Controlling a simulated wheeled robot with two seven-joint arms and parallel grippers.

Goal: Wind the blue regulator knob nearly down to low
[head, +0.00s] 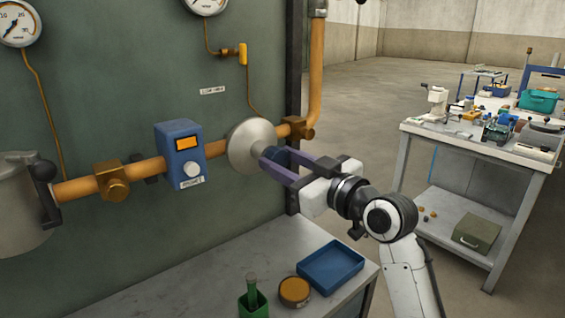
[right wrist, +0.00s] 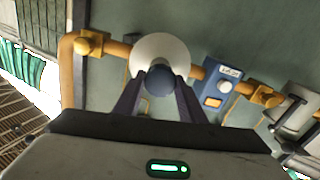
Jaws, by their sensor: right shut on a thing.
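The blue regulator knob (head: 279,158) sticks out from the front of a pale round regulator body (head: 249,144) on the orange pipe. My right gripper (head: 272,164) comes in from the right, and its two fingers are shut on the knob's sides. In the right wrist view the knob (right wrist: 160,79) sits between the fingertips, in front of the pale round body (right wrist: 157,50). The fingers hide part of the knob in the head view. No scale or pointer on the knob can be made out. My left gripper does not show.
A blue meter box (head: 181,153) with an orange display sits on the pipe left of the regulator. Below, a grey bench (head: 190,285) holds a blue tray (head: 330,268), a round orange-topped tin (head: 295,291) and a green holder (head: 253,302). A cluttered workbench (head: 480,150) stands at right.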

